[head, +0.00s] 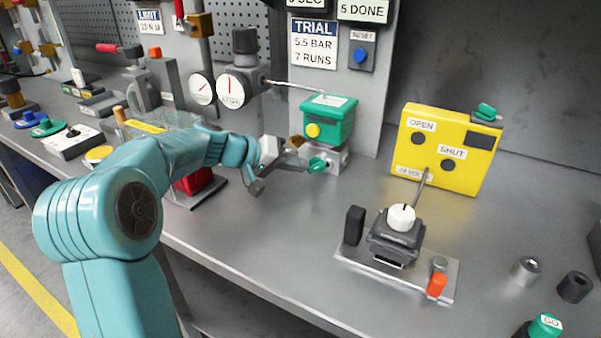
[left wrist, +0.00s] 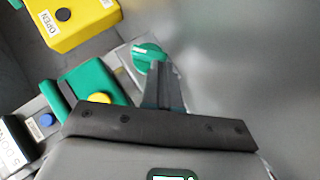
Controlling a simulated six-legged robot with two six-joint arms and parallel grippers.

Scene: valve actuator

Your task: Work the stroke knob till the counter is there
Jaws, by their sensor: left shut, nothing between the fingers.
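The green knob (head: 317,165) sits on the grey block below the green-topped valve unit (head: 328,118); I take it for the stroke knob. It also shows in the left wrist view (left wrist: 150,57). My left gripper (head: 302,163) is shut and empty, its fingertips right at the knob's left side. In the left wrist view the shut fingers (left wrist: 158,72) lie over the knob's near edge; whether they touch it I cannot tell. The counter sign (head: 363,10) reads "5 DONE". The trial sign (head: 314,44) reads "5.5 BAR, 7 RUNS". My right gripper is not in view.
Two gauges (head: 230,90) stand left of the valve unit. A yellow box (head: 446,150) marked OPEN and SHUT stands to the right. A white-knobbed actuator (head: 401,217) sits on a plate in front. A blue reset button (head: 360,55) is on the panel. Bench between is clear.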

